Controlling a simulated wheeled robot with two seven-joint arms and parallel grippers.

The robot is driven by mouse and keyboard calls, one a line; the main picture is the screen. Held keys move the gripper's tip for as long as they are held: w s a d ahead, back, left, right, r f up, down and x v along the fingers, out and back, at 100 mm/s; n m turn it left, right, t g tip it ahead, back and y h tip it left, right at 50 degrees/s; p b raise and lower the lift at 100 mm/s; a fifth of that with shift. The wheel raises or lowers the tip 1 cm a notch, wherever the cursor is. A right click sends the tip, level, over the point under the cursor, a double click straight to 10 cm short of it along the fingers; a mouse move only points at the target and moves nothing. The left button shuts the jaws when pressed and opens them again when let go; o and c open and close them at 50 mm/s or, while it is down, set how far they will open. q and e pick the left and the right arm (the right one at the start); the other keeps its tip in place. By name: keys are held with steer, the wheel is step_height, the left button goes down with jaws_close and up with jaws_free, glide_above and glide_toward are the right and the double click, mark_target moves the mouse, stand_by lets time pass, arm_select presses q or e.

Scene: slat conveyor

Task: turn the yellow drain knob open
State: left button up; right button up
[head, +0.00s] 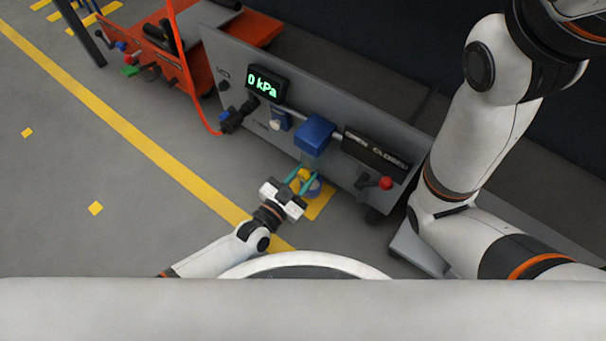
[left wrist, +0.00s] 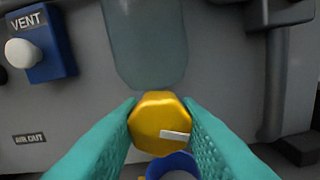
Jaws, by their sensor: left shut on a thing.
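The yellow drain knob (left wrist: 160,124) sits between the two teal fingers of my left gripper (left wrist: 165,130) in the left wrist view. The fingers press on its left and right sides. A pale bar mark on its face lies nearly level, on the right half. In the head view the knob (head: 303,175) shows small below the blue block, with my left gripper (head: 299,180) around it. A greenish clear bowl (left wrist: 143,45) hangs above the knob. A blue cup (left wrist: 172,166) is below it. My right arm shows on the right of the head view, but its gripper does not.
A grey panel (head: 225,60) carries a display (head: 264,84) reading 0 kPa, a blue block (head: 314,134), an OPEN/CLOSED sign (head: 375,151) and a red-knobbed lever (head: 385,183). A VENT button (left wrist: 22,53) is left of the knob. An orange cart (head: 150,40) stands far left. The left floor is clear.

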arm_select(q)
steer(key=c, duration=0.3)
steer(key=n, duration=0.4)
steer(key=o, duration=1)
steer(key=shift+s+p, duration=0.15)
steer(key=shift+p, duration=0.15)
